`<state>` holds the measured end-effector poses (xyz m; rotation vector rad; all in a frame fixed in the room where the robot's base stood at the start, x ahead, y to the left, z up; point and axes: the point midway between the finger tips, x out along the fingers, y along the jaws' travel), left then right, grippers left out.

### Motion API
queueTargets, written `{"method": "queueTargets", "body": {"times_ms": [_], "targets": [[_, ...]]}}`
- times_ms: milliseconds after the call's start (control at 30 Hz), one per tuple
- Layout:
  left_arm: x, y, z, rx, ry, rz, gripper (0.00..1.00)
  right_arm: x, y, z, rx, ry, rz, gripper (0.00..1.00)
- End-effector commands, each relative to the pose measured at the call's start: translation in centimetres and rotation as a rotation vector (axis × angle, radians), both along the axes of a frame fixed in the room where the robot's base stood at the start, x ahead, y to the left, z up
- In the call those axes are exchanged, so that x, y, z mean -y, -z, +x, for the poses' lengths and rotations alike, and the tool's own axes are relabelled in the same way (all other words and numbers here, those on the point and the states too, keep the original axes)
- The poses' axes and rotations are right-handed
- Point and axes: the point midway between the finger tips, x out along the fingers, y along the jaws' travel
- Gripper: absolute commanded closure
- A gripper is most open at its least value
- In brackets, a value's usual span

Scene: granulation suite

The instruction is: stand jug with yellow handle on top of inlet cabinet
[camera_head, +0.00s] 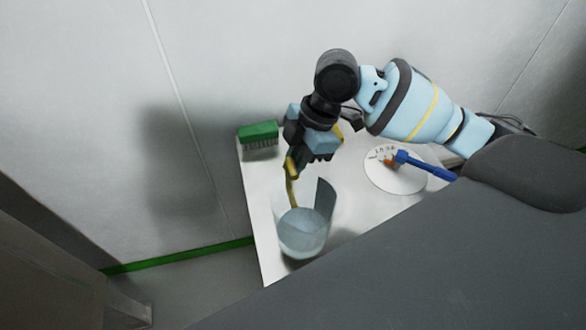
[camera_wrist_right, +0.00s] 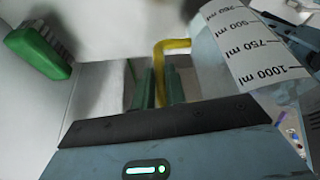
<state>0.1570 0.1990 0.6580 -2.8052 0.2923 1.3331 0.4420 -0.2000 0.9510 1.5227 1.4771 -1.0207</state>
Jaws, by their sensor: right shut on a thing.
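The clear jug (camera_head: 303,232) has a yellow handle (camera_head: 292,188) and shows near the front of a white top in the head view. In the right wrist view the jug (camera_wrist_right: 250,62) fills the upper right, with a black millilitre scale on its wall. My right gripper (camera_head: 298,160) is shut on the yellow handle, which also shows between the green fingers in the wrist view (camera_wrist_right: 160,70). The white top (camera_head: 256,185) looks like that of the inlet cabinet. I cannot tell whether the jug touches it. My left gripper is not in view.
A green brush (camera_head: 258,134) lies at the back left corner of the white top. A white disc (camera_head: 395,180) with a blue-handled tool (camera_head: 425,165) across it lies to the right. A pale wall stands behind. A dark grey surface (camera_head: 400,270) fills the lower right.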

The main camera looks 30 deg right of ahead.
Motion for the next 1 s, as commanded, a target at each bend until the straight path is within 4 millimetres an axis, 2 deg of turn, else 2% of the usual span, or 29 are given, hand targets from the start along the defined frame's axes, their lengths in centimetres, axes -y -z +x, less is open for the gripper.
{"method": "queueTargets", "body": {"times_ms": [267, 400, 500, 900, 933, 1000], "targets": [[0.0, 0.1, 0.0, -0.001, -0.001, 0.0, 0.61, 0.2, 0.0, 1.0, 0.001, 0.001, 0.001, 1.0], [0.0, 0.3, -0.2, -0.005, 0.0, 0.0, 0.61, 0.2, 2.4, 0.8, -0.003, 0.0, 0.0, 1.0], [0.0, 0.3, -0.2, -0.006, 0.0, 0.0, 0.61, 0.2, 3.4, 0.8, 0.0, 0.001, 0.0, 1.0], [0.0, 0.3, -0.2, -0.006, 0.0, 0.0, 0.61, 0.2, 3.8, 0.8, 0.002, 0.001, 0.001, 1.0], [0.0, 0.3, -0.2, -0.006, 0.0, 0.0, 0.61, 0.2, 3.8, 0.8, 0.002, 0.0, 0.0, 0.84], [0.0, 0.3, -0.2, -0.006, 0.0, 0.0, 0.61, 0.2, 3.8, 0.8, 0.002, 0.0, 0.0, 0.75]]}}
